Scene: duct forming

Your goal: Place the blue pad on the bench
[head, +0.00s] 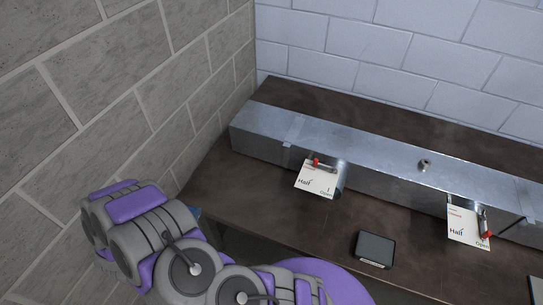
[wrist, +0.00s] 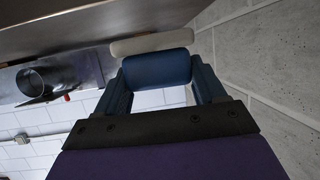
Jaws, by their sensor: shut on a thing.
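In the wrist view my gripper (wrist: 159,72) is shut on the blue pad (wrist: 157,65), a rounded dark blue piece between the two fingers. A pale rounded strip (wrist: 150,43) lies along the pad's far side; I cannot tell if it is part of the pad. In the head view my arm hides most of the gripper; a small blue patch (head: 194,211) shows beside the bench's left front edge. The brown bench (head: 255,190) runs along the wall, and its edge also shows in the wrist view (wrist: 90,25). The pad appears apart from the bench top.
A long metal duct (head: 375,170) lies along the bench with two tagged levers, at a left tag (head: 316,181) and a right tag (head: 466,232). A dark box (head: 375,249) sits near the front edge. The left front bench top is clear. A grey block wall (head: 150,95) stands close on the left.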

